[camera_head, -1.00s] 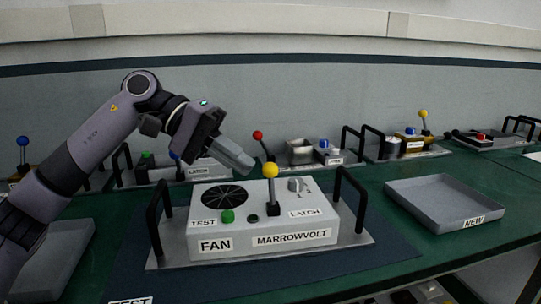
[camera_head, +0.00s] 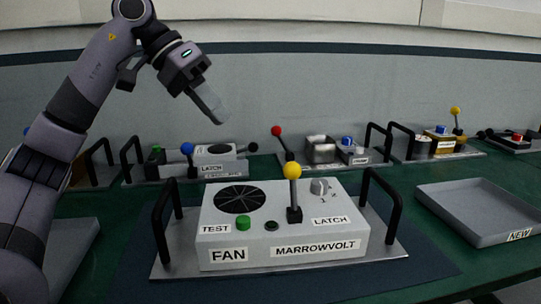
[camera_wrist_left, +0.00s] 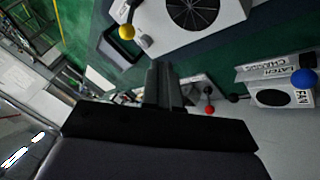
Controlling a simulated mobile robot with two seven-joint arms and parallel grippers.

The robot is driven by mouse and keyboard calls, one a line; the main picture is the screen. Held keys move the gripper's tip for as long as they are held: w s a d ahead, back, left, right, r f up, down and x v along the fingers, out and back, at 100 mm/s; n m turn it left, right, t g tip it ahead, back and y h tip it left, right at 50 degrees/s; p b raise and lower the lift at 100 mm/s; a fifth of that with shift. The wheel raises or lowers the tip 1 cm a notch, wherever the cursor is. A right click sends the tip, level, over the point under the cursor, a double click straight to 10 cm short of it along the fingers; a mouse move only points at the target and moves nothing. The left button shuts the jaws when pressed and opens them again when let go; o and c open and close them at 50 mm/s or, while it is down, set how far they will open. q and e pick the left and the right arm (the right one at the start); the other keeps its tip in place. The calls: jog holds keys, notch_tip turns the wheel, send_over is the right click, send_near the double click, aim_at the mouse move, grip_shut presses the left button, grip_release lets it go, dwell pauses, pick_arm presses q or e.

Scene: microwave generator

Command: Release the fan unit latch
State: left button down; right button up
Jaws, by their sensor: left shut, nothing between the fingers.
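The fan unit (camera_head: 283,240) is a grey box marked FAN and MARROWVOLT on a metal plate between two black handles. Its latch lever (camera_head: 294,196) has a yellow ball and stands about upright beside the LATCH label. A green TEST button (camera_head: 243,222), a small black button and a grey knob (camera_head: 319,187) are on its top. My left gripper (camera_head: 215,115) is shut and empty, high above and behind the unit, apart from the lever. In the left wrist view, the shut fingers (camera_wrist_left: 163,85) show below the yellow ball (camera_wrist_left: 127,32). My right gripper is not in view.
Behind stand other units with blue (camera_head: 187,148), red (camera_head: 276,131) and yellow (camera_head: 456,111) ball levers. An empty grey tray marked NEW (camera_head: 480,213) lies at right. Another grey tray (camera_head: 72,257) is at left, partly behind my arm. The black handles (camera_head: 383,203) rise beside the fan unit.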

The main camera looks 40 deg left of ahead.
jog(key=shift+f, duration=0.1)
pick_arm(q)
jog(key=b, duration=0.2)
send_near(293, 186)
jog(key=w+a+f, duration=0.1)
jog(key=a+f, duration=0.1)
jog(key=w+a+f, duration=0.2)
jog(key=shift+w+a+f, duration=0.3)
jog(key=shift+w+d+r+p, duration=0.15)
jog(key=shift+d+p, duration=0.3)
jog(key=shift+d, duration=1.55)
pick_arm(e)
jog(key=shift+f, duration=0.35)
pick_arm(q)
jog(key=shift+d+r, duration=0.1)
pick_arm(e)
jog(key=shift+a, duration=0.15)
pick_arm(q)
jog(key=shift+d, duration=0.1)
jog(key=shift+s, duration=0.25)
jog(key=shift+r+t, duration=0.1)
jog(key=shift+t, duration=0.2)
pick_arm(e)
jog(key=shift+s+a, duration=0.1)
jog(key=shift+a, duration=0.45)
